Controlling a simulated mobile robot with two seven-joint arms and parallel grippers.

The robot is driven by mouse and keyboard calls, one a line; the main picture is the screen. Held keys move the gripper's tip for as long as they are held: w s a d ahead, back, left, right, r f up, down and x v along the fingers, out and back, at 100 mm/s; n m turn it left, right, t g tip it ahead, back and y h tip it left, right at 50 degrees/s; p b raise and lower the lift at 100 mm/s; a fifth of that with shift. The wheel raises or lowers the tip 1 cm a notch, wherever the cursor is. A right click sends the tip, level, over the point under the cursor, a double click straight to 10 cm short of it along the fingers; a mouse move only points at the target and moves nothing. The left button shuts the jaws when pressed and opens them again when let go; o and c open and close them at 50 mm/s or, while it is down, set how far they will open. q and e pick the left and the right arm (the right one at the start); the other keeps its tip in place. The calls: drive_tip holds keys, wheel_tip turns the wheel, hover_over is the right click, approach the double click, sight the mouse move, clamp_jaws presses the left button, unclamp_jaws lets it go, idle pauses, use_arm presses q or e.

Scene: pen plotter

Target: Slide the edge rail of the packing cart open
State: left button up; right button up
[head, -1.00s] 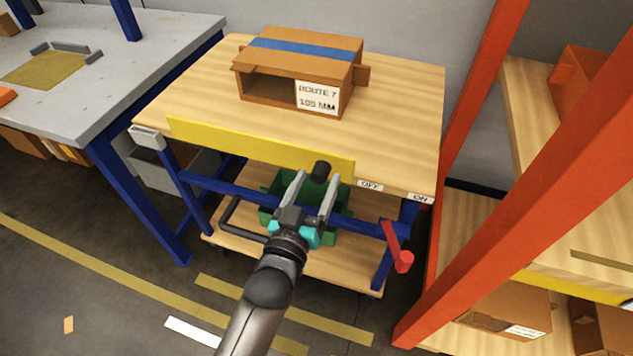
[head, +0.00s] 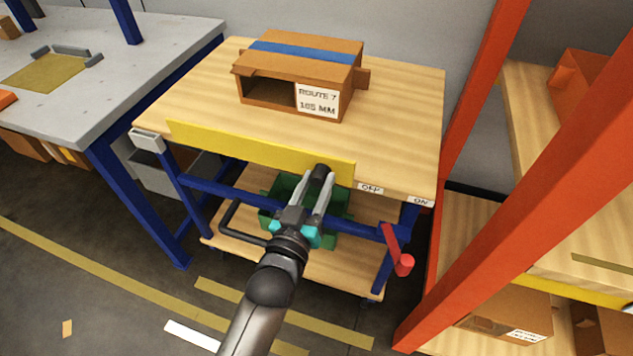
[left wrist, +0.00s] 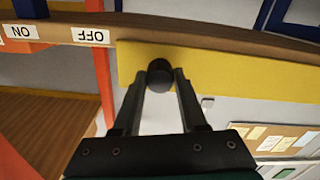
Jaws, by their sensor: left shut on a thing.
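The packing cart (head: 405,110) has a wooden top with a yellow edge rail (head: 240,146) along its front edge. A black knob (head: 321,171) sticks out near the rail's right end; it also shows in the left wrist view (left wrist: 160,73). My left gripper (head: 317,180) is shut on the knob, one finger on each side of it. The rail's right end stops just left of the OFF label (head: 370,188). The ON label (head: 420,200) is farther right, near the cart's corner. My right gripper is not in view.
An open brown carton (head: 300,60) labelled ROUTE 7 stands on the cart top. A green bin (head: 270,220) sits on the lower shelf. A red-handled lever (head: 404,262) hangs at the cart's right. An orange rack post (head: 470,120) stands right; a grey table (head: 150,60) stands left.

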use_arm(q)
clamp_jaws()
idle(0.7)
drive_tip(key=shift+f, duration=0.15)
drive_tip(key=shift+f+b, duration=1.2)
drive_tip(key=shift+f, duration=1.65)
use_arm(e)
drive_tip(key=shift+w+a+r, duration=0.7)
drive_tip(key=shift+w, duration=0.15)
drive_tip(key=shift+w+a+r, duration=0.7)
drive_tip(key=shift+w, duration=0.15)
use_arm(q)
drive_tip(key=o, duration=1)
unclamp_jaws()
drive_tip(key=shift+o, duration=0.2)
drive_tip(key=shift+r, duration=0.1)
